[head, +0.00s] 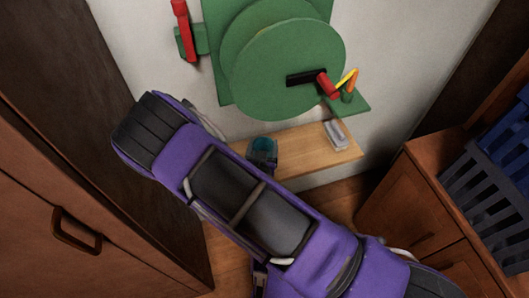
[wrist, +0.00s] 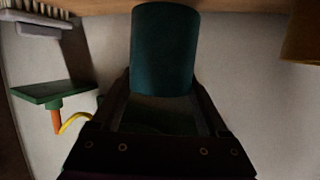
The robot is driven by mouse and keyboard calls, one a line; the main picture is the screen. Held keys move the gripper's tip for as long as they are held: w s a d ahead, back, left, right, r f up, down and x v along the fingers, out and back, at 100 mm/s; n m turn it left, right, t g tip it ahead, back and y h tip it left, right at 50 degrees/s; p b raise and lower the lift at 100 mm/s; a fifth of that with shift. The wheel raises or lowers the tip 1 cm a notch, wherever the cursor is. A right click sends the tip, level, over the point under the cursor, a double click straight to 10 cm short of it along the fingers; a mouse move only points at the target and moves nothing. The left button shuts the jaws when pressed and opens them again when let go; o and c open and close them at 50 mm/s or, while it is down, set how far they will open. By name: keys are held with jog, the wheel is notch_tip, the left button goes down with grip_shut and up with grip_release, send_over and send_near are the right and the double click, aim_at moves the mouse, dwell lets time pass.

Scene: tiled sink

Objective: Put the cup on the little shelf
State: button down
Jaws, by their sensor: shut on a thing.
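A teal cup (head: 264,143) is in my gripper (head: 262,158), at the left part of the little wooden shelf (head: 303,152) in the head view. In the wrist view the cup (wrist: 163,48) sits between the two fingers of my gripper (wrist: 163,90), which are shut on it. The shelf's wood (wrist: 235,5) runs along the top edge there, and the cup's far end reaches it. I cannot tell whether the cup touches the shelf.
A white brush-like object (head: 336,135) lies on the shelf's right part. A green ledge (head: 350,105) juts out nearby. Brown cabinets (head: 60,190) stand left, and a drawer unit (head: 420,210) right.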

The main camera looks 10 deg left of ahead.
jog(key=shift+f, duration=2.05)
jog(key=shift+f+b, duration=0.2)
jog(key=shift+b, duration=0.25)
grip_release()
jog(key=shift+r, duration=0.15)
jog(key=shift+r+p, duration=0.15)
jog(key=shift+p, duration=0.2)
jog(key=v, duration=1.2)
